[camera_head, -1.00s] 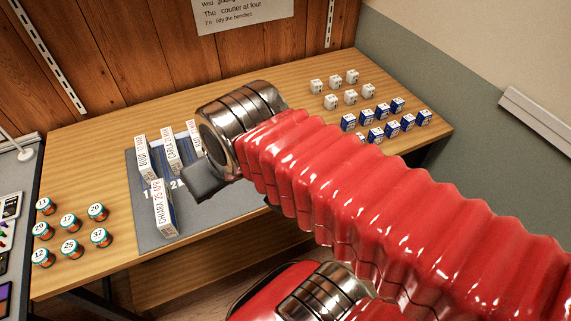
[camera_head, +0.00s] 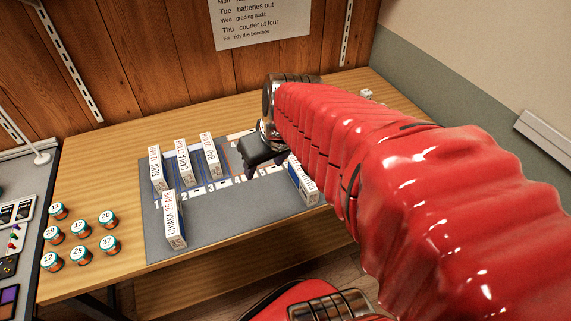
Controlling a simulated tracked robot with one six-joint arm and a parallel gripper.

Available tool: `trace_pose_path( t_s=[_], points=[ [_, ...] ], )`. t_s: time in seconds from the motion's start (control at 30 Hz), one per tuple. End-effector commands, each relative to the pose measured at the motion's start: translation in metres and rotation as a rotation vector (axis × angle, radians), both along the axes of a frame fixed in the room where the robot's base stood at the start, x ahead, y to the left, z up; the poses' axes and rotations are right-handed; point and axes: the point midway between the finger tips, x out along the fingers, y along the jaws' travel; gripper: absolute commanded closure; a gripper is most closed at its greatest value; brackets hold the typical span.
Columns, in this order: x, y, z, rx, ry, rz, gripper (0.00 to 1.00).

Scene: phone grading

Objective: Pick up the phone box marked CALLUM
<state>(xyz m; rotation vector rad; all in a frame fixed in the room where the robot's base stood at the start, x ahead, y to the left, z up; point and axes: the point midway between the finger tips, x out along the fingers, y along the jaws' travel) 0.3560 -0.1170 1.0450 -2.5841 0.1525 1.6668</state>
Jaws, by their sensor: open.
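Several upright white phone boxes stand on a grey numbered mat (camera_head: 215,222). I read BUDI (camera_head: 156,168), CARLA (camera_head: 184,160) and CHIARA (camera_head: 174,218) on their spines. A further box (camera_head: 211,155) in the back row has a label too small to read surely. Another box (camera_head: 303,181) stands at the mat's right, partly hidden by my arm, its label unreadable. I cannot make out CALLUM on any box. My gripper (camera_head: 257,160) is open, with dark fingers, over the right part of the mat between the back row and the right box. It holds nothing visible.
Several numbered jars (camera_head: 80,230) stand on the wooden bench (camera_head: 115,170) at the left. A side table (camera_head: 25,260) with phones adjoins at far left. My red arm hides most of the bench's right side. The mat's front middle is clear.

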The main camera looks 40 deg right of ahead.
Motion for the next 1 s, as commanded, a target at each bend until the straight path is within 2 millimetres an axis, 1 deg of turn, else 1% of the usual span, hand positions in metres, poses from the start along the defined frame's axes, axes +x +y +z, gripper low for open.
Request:
trace_pose_path(
  t_s=[0.03, 0.17, 0.3, 0.4, 0.5, 0.63, 1.0],
  points=[
    [0.002, -0.016, -0.007, 0.004, 0.009, -0.023, 0.50],
    [0.005, -0.054, -0.021, 0.006, 0.017, -0.061, 0.50],
    [0.004, -0.096, -0.038, 0.009, 0.026, -0.104, 0.50],
    [0.000, -0.122, -0.049, 0.010, 0.030, -0.130, 0.50],
    [-0.004, -0.140, -0.057, 0.008, 0.032, -0.146, 0.50],
    [-0.007, -0.150, -0.061, 0.007, 0.032, -0.155, 0.50],
    [-0.006, -0.150, -0.062, 0.007, 0.032, -0.155, 0.50]
  ],
)
